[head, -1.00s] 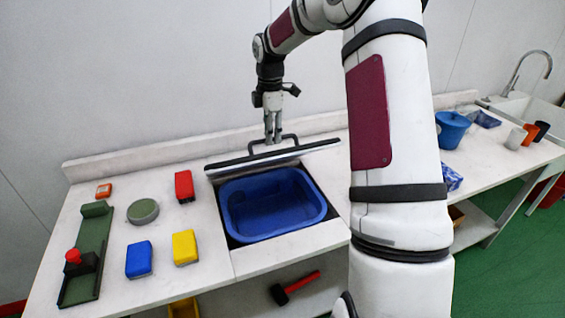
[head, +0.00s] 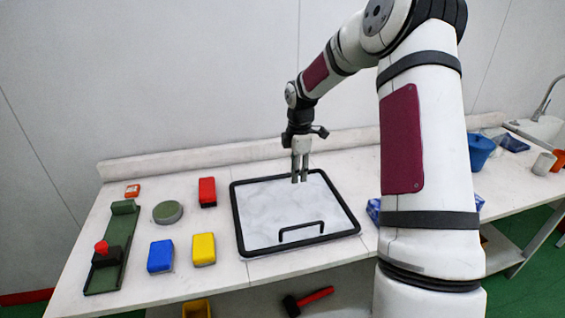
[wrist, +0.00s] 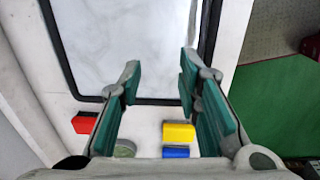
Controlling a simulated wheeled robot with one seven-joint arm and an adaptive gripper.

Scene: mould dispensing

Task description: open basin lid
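The basin lid (head: 265,205) is a white marbled panel with a black frame. It lies flat over the counter opening and hides the blue basin. Its black bar handle (head: 301,228) stands near the front edge, apart from my gripper. My gripper (head: 299,180) points down over the back right part of the lid. In the wrist view my gripper (wrist: 158,70) has its two green-padded fingers apart with nothing between them. The lid (wrist: 150,30) fills the upper middle of that view; the handle is not seen there.
Left of the lid are red (head: 207,192), yellow (head: 204,249) and blue (head: 160,256) blocks, a round green tin (head: 168,212) and a green rail tool (head: 113,250). A blue bucket (head: 479,152) stands at the right. A red-handled hammer (head: 308,300) lies below.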

